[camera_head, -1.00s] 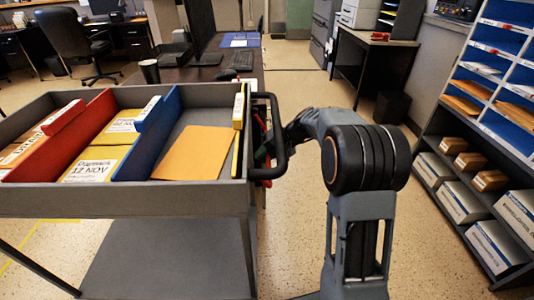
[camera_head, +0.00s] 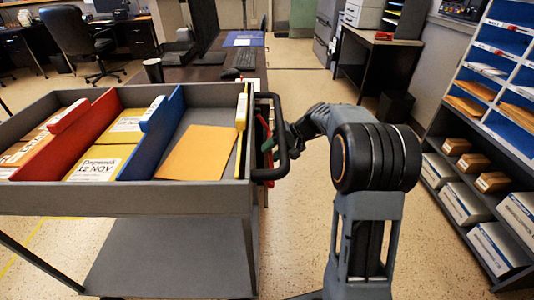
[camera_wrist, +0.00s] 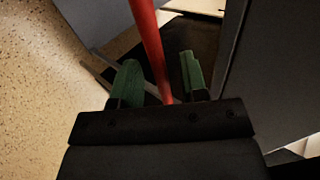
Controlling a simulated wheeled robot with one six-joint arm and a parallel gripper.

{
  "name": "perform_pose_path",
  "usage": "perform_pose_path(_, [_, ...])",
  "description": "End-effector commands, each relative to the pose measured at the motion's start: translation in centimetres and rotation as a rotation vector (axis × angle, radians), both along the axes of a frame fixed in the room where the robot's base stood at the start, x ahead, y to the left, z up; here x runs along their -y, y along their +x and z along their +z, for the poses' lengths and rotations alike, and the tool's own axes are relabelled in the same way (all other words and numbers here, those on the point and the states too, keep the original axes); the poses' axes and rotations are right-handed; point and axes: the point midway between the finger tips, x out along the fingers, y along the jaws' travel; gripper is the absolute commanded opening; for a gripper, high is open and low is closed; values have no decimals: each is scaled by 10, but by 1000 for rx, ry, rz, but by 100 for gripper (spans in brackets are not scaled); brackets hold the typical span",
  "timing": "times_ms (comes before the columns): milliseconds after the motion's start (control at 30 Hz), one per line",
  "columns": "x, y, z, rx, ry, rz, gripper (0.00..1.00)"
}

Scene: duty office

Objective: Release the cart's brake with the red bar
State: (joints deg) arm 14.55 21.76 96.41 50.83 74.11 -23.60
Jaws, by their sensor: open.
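The grey cart (camera_head: 130,202) stands at the left of the head view, with a black loop handle (camera_head: 283,140) on its right end. The red bar (camera_wrist: 150,35) shows in the wrist view, running down from the top edge between my gripper's two green fingers. My gripper (camera_wrist: 160,82) is open, with a finger on each side of the bar and gaps visible beside it. The bar's lower end is hidden behind the dark gripper body. In the head view my gripper is mostly hidden behind the cart handle; only a bit of green shows there.
The cart tray holds a red divider (camera_head: 68,133), a blue divider (camera_head: 152,136) and an orange envelope (camera_head: 198,152). A shelf (camera_head: 478,128) with boxes stands at the right. A desk (camera_head: 205,72) is behind the cart. Open floor lies between cart and shelf.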

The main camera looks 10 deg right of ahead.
Motion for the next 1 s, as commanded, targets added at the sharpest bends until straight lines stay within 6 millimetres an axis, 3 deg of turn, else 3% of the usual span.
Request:
perform_pose_path(200, [35,-6,36,3,-1,-3,40])
perform_pose_path(500, [69,-13,65,1,0,0,40])
perform_pose_path(1000, [81,-16,74,0,-1,1,40])
